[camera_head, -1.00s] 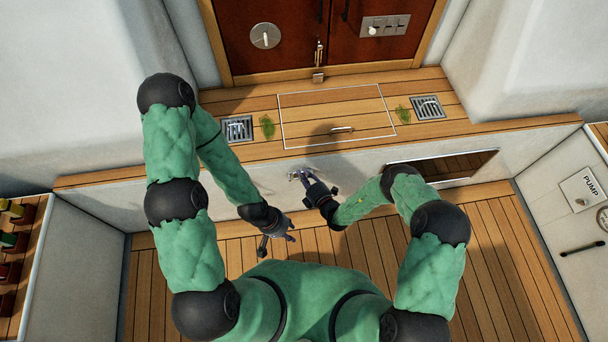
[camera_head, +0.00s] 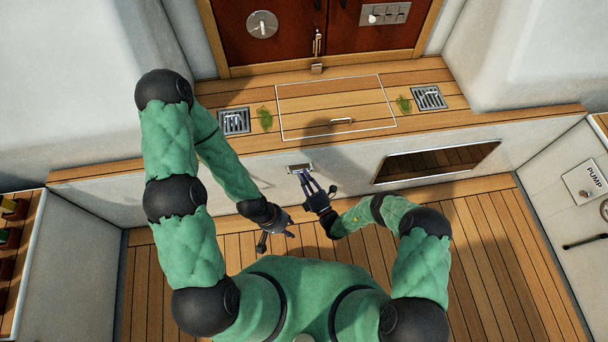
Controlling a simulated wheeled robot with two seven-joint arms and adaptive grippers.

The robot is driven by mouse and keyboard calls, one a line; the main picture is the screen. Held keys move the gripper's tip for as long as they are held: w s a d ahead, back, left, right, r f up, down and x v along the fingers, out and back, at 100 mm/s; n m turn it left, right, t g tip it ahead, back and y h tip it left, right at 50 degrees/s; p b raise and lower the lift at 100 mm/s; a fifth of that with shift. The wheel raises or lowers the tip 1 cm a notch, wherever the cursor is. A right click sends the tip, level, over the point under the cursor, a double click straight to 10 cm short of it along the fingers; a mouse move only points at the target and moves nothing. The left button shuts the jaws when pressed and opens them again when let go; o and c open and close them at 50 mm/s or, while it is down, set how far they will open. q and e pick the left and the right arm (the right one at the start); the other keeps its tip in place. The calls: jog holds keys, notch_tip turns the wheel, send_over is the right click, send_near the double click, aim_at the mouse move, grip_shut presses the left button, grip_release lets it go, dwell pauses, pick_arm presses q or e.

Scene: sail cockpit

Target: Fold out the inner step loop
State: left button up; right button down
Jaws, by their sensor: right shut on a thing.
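The inner step loop (camera_head: 299,166) is a small pale metal piece on the white vertical face below the wooden step. My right gripper (camera_head: 305,175) reaches up to it from below, its dark fingers shut on it. The fingers cover part of the loop, and its exact angle is too small to tell. My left gripper (camera_head: 289,228) hangs lower and to the left, apart from the loop, over the slatted floor. Its fingers are too small and dark to tell whether they are open.
A hatch lid (camera_head: 335,105) with a metal handle lies in the wooden step (camera_head: 210,145) above. A dark recessed opening (camera_head: 440,161) is in the white face to the right. Drain grates (camera_head: 234,121) and green weed tufts (camera_head: 264,118) lie on the step.

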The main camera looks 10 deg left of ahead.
dwell(0.3)
jog(key=c, duration=1.5)
grip_release()
jog(key=shift+d+f, duration=0.1)
jog(key=v, duration=1.2)
jog(key=shift+f, duration=0.2)
